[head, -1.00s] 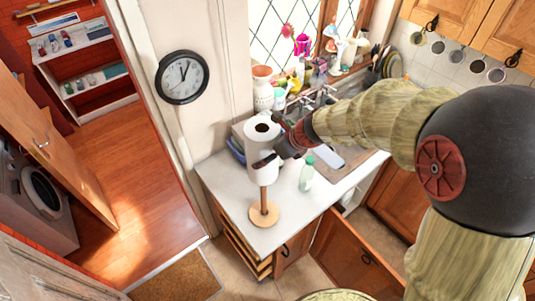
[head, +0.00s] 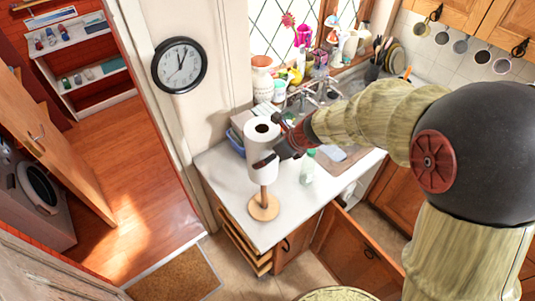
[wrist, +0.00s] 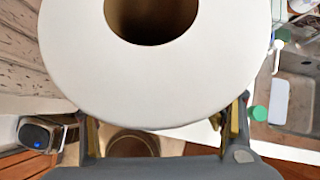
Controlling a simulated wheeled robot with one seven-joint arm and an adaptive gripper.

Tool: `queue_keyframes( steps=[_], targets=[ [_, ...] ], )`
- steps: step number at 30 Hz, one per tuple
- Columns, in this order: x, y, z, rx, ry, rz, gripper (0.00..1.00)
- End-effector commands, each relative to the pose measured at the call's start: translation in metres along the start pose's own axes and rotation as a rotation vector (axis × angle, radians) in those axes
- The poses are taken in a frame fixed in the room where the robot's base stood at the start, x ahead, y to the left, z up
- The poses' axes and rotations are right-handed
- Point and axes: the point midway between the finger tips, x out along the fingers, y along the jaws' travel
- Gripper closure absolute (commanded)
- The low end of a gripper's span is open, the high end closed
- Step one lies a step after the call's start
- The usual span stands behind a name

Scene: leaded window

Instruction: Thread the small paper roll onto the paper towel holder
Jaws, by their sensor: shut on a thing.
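The white paper roll (head: 262,134) is upright above the counter in the head view. My gripper (head: 269,154) is shut on it, with a dark finger across its front. The paper towel holder has a round wooden base (head: 264,208) on the counter. A short stretch of its wooden post (head: 264,191) shows directly under the roll. The roll hides the upper post, so I cannot tell whether the post is inside it. In the wrist view the roll (wrist: 70,60) fills the top, its core open and brown inside, with no post tip visible there.
The white counter (head: 225,180) is clear around the base. A bottle with a green cap (head: 308,168) stands to the right. Behind are the sink, a bluish box (head: 236,140) and crowded windowsill items. An open drawer or door (head: 350,250) is below the counter.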

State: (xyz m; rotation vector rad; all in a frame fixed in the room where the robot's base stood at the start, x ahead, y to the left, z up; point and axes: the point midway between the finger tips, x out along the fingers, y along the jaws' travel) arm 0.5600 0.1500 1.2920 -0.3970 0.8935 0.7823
Motion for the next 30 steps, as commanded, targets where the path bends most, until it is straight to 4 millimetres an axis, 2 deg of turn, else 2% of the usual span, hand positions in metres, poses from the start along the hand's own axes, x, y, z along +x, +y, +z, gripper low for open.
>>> queue_keyframes(
  steps=[30],
  targets=[
    [0.046,0.000,-0.033,0.001,-0.001,0.000,0.59]
  ],
)
